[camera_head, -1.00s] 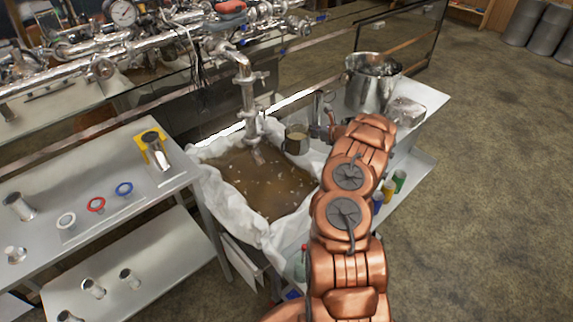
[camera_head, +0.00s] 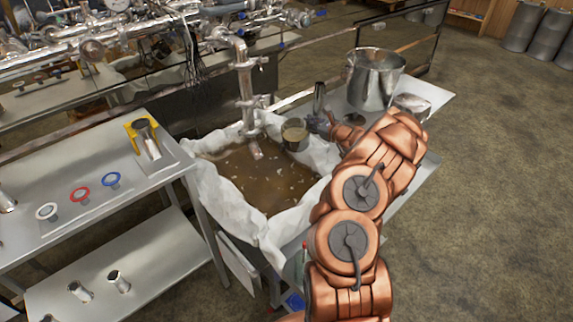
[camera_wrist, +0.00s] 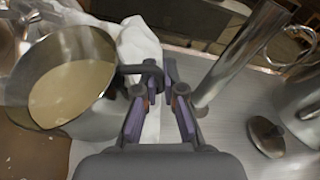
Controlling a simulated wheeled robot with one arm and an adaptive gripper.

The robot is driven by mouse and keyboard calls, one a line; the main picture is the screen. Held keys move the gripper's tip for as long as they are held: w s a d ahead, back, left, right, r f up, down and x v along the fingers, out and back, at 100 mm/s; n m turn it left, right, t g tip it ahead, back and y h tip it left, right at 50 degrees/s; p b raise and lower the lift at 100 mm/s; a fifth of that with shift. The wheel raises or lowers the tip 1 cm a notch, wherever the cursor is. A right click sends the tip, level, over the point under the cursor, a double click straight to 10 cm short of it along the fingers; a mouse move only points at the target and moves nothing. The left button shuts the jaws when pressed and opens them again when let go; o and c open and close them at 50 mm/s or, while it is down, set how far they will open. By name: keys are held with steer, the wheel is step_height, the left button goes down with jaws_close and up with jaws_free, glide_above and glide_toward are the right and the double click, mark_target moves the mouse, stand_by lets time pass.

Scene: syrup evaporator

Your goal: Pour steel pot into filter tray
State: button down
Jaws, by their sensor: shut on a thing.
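The steel pot (camera_head: 295,136) is a small pot with cloudy tan liquid in it. In the head view it is at the right rear edge of the filter tray (camera_head: 222,204), which is lined with white cloth and holds brown liquid. My gripper (camera_head: 322,122) is shut on the pot's handle, to the right of the pot. In the wrist view the pot (camera_wrist: 72,85) fills the left side, its liquid surface slanting toward the rim. The gripper (camera_wrist: 160,88) has the dark handle between its fingers there. My arm hides part of the tray's right side.
A large steel bucket (camera_head: 374,80) stands on the right table behind my arm. A vertical pipe (camera_head: 245,90) comes down over the tray. A left table (camera_head: 60,170) holds blue, red and white rings and a yellow-based fitting. A metal cylinder (camera_wrist: 240,55) stands right of the gripper.

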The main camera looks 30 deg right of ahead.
mark_target(309, 119)
steer(key=shift+s+a+r, duration=0.15)
steer(key=shift+s+r, duration=0.05)
steer(key=shift+r, duration=0.15)
steer(key=shift+a+r+n+b, duration=0.1)
steer(key=shift+a+n+b, duration=0.15)
steer(key=shift+b, duration=0.3)
steer(key=shift+s+a+r+n+t+b, duration=0.25)
steer(key=shift+s+r+n+t+b, duration=0.2)
steer(key=shift+b, duration=0.6)
steer(key=shift+s+a+r+b, duration=0.15)
steer(key=shift+a+b, duration=0.1)
steer(key=shift+b, duration=0.3)
steer(key=shift+s+a+r+n+t+b, duration=0.1)
steer(key=shift+a+r+n+t+b, duration=0.2)
steer(key=shift+b, duration=0.3)
steer(key=shift+s+a+r+n+t+y+b, duration=0.1)
steer(key=shift+s+a+r+n+t+b, duration=0.5)
steer(key=shift+b, duration=1.15)
steer(key=shift+s+a+r+n+t+y+b, duration=0.15)
steer(key=shift+a+r+n+t+b, duration=0.25)
steer(key=shift+r+n+b, duration=0.9)
steer(key=shift+s+a+r+n+t+y+b, duration=0.1)
steer(key=shift+s+a+r+n+t+b, duration=0.35)
steer(key=shift+b, duration=1.7)
steer(key=shift+s+a+r+n+t+y+b, duration=0.45)
steer(key=shift+n+b, duration=0.6)
steer(key=shift+b, duration=0.6)
